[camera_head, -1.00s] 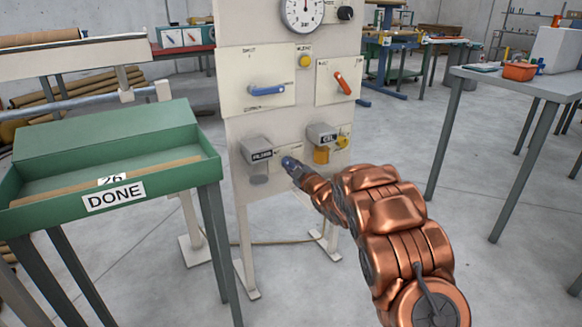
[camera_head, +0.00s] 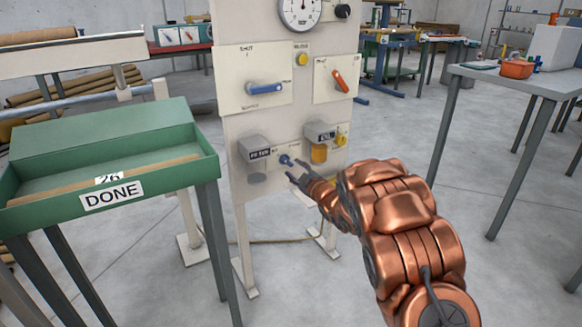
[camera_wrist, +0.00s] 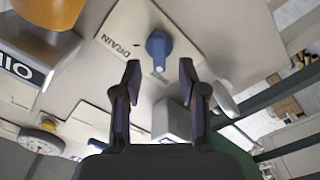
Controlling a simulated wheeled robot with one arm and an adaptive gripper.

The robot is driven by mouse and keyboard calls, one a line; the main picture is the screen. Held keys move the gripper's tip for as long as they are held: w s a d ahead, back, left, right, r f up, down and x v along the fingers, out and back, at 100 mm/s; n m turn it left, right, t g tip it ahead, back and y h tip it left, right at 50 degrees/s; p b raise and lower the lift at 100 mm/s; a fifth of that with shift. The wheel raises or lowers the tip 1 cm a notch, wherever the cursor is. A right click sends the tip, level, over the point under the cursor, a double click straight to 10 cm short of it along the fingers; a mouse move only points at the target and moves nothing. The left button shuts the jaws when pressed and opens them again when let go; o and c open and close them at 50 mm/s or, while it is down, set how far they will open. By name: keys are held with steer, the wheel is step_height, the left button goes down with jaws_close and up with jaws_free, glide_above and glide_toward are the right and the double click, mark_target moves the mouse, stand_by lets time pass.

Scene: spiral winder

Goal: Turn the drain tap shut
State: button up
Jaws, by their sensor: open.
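The drain tap (camera_head: 286,160) is a small blue knob low on the pale panel. In the wrist view the blue tap (camera_wrist: 158,46) sits on a plate lettered DRAIN, ahead of and between my fingertips. My gripper (camera_head: 297,172) is just in front of the tap, to its lower right in the head view. In the wrist view my gripper (camera_wrist: 160,72) has its two fingers spread and empty, with a gap between them and the tap. Some of the lettering around the tap is too small or tilted to read.
Above are a blue lever (camera_head: 265,89), a red lever (camera_head: 340,80) and a gauge (camera_head: 300,12). A grey labelled unit (camera_head: 254,148) and a yellow cup (camera_head: 319,153) flank the tap. A green DONE tray (camera_head: 150,181) stands left.

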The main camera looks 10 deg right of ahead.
steer(key=v, duration=0.7)
steer(key=shift+s, duration=0.2)
steer(key=shift+r, duration=0.15)
steer(key=s+d+r+m+g+h+p, duration=0.4)
steer(key=s+r+p, duration=0.3)
steer(key=r+p, duration=0.2)
steer(key=s+d+r+m+g+h+p, duration=0.3)
steer(key=s+d+r+m+h+p, duration=0.1)
steer(key=s+r+p, duration=0.4)
steer(key=s+a+r+m+g+p, duration=0.1)
steer(key=s+a+r+g+p, duration=0.3)
steer(key=s, duration=0.9)
steer(key=s+a+r+m+g+y+p, duration=0.1)
steer(key=s+a+r+g+p, duration=0.3)
steer(key=s+r+p, duration=0.4)
steer(key=s+a+r+m+g+y+p, duration=0.1)
steer(key=s+a+r+g+p, duration=0.3)
steer(key=s, duration=1.5)
step_height(320, 180, up, 3)
steer(key=m+p, duration=0.1)
steer(key=p, duration=0.2)
steer(key=shift+m, duration=0.4)
